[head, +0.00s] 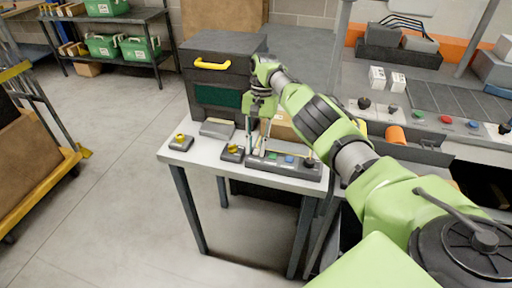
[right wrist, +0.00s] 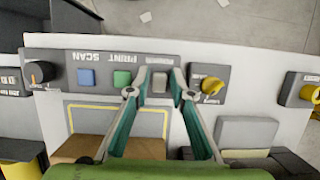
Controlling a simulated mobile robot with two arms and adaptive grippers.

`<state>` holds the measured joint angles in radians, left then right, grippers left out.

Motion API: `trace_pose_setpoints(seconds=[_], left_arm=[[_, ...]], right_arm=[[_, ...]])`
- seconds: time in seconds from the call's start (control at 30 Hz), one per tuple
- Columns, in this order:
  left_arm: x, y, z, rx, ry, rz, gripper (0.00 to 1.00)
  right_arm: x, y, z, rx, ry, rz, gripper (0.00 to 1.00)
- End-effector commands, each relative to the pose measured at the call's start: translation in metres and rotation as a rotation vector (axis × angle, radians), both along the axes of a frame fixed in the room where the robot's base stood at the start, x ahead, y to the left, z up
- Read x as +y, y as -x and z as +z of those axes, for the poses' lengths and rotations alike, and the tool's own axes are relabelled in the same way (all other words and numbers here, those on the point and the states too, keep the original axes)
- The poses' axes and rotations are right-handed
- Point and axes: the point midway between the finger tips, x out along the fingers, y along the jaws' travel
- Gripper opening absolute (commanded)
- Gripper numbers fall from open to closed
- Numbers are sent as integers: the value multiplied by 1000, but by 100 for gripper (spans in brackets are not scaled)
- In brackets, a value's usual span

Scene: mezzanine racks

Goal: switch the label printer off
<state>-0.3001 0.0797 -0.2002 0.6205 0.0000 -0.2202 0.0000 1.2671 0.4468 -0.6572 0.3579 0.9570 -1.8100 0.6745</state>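A grey control panel (head: 284,167) lies along the front of a white table; it also shows upside down in the right wrist view (right wrist: 102,88). It carries a blue button (right wrist: 86,77) marked SCAN, a green button (right wrist: 122,78) marked PRINT, a small grey switch (right wrist: 159,83) and a dark knob (right wrist: 40,72). My right gripper (head: 257,150) points down over the panel's left end. In the right wrist view its fingertips (right wrist: 160,92) are apart, one on each side of the grey switch; contact is unclear. I cannot tell which thing is the label printer. My left gripper is not in view.
Two yellow-knobbed boxes, one near the panel (head: 232,153) and one at the table's left corner (head: 181,142), stand beside it. A dark cabinet with a yellow handle (head: 212,64) stands behind. Another bench with buttons (head: 445,119) is on the right.

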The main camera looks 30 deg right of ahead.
Motion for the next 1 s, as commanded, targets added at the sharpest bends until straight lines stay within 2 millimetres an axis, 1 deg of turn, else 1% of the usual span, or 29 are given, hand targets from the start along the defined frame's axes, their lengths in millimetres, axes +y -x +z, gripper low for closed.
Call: trace_pose_setpoints(seconds=[0.23,0.37,0.47,0.6,0.8,0.9,1.0], left_arm=[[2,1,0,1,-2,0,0],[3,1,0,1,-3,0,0],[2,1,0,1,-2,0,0],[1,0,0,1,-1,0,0],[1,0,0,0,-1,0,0],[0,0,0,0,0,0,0],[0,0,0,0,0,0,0]], right_arm=[[1,1,-1,3,-1,2,21],[1,1,6,2,-2,2,21],[1,0,21,1,-2,2,21],[0,0,50,-1,-2,1,21],[-1,0,84,0,1,0,21],[-1,0,94,1,1,-1,21],[-1,1,98,3,0,0,21]])
